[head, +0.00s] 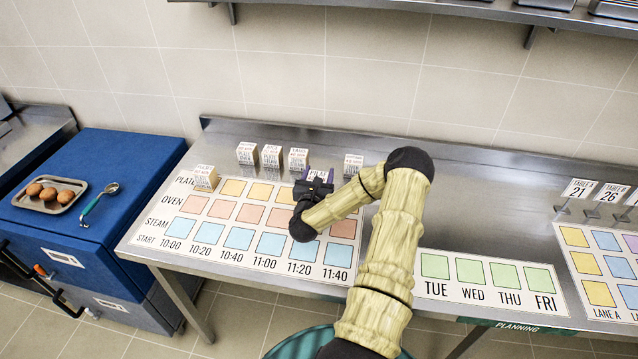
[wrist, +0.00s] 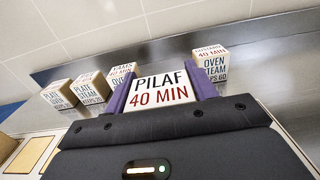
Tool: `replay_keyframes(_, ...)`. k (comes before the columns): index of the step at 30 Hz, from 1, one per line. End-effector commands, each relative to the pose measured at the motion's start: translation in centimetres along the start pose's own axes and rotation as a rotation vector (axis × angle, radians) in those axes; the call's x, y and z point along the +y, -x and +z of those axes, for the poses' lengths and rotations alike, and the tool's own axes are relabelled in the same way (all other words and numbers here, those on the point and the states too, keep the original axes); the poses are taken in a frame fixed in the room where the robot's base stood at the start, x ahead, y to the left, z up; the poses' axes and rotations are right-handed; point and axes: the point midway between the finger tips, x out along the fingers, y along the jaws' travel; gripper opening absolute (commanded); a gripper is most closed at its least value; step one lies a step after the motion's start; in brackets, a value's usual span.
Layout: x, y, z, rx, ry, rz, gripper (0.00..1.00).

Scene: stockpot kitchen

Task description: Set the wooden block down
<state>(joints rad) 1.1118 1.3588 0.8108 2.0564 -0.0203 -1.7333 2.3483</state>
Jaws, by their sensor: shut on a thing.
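My gripper (head: 318,181) is shut on a wooden block (wrist: 160,90) whose face reads "PILAF 40 MIN". In the wrist view the block sits between the two purple fingers. In the head view only a little of the block (head: 318,174) shows above the gripper. Gripper and block are at the back of the printed schedule sheet (head: 240,238), around the 11:20 column of the PLATE row. My arm hides the squares there. I cannot tell whether the block touches the surface.
Three similar blocks (head: 271,156) stand behind the sheet to the left, and another (head: 353,164) to the right. One block (head: 205,177) stands at the 10:00 PLATE square. A weekday sheet (head: 490,280) lies to the right. A blue cabinet (head: 125,165) holds a tray (head: 50,194) and a ladle (head: 98,200).

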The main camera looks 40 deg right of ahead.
Motion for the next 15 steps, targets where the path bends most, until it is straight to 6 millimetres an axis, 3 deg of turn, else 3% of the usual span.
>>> replay_keyframes(8, -0.1, 0.0, -0.1, -0.001, 0.0, -0.001, 0.3)
replay_keyframes(15, 0.1, 0.0, -3.1, 0.001, 0.001, 0.001, 0.3)
